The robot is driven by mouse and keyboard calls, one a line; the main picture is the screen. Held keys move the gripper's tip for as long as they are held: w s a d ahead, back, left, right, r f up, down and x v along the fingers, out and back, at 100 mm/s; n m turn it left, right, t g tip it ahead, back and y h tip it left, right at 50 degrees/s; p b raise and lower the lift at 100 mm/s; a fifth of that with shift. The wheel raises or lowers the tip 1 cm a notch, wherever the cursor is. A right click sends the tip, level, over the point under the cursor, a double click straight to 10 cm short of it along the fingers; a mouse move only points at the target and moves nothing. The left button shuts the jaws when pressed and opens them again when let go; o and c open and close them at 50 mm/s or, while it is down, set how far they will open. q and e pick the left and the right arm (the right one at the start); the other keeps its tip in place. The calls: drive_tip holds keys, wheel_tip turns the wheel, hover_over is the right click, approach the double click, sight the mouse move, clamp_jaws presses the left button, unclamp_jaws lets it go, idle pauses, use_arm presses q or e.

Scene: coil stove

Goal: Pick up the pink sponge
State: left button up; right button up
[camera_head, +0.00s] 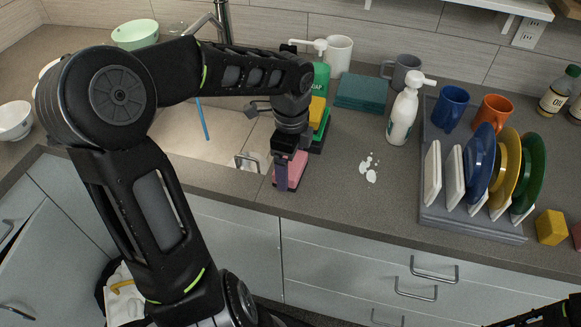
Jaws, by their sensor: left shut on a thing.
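The pink sponge (298,170) is at the counter's front edge, just right of the sink. My left gripper (283,176) points down over it, with its fingers shut on the sponge and hiding part of it. I cannot tell whether the sponge touches the counter or is slightly raised. Only a dark piece of my right arm shows in the bottom right corner; its gripper is out of the picture.
Behind the sponge are a green soap bottle (321,85) and a yellow sponge (316,112). A white pump bottle (403,112), white spilled patches (369,168) and a dish rack (462,228) with plates are to the right. The sink (190,135) is left.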

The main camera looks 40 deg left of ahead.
use_arm(q)
drive_tip(key=c, duration=0.5)
drive_tip(key=shift+o, duration=0.2)
wheel_tip(320, 180, up, 10)
drive_tip(key=shift+r, duration=0.1)
idle(0.5)
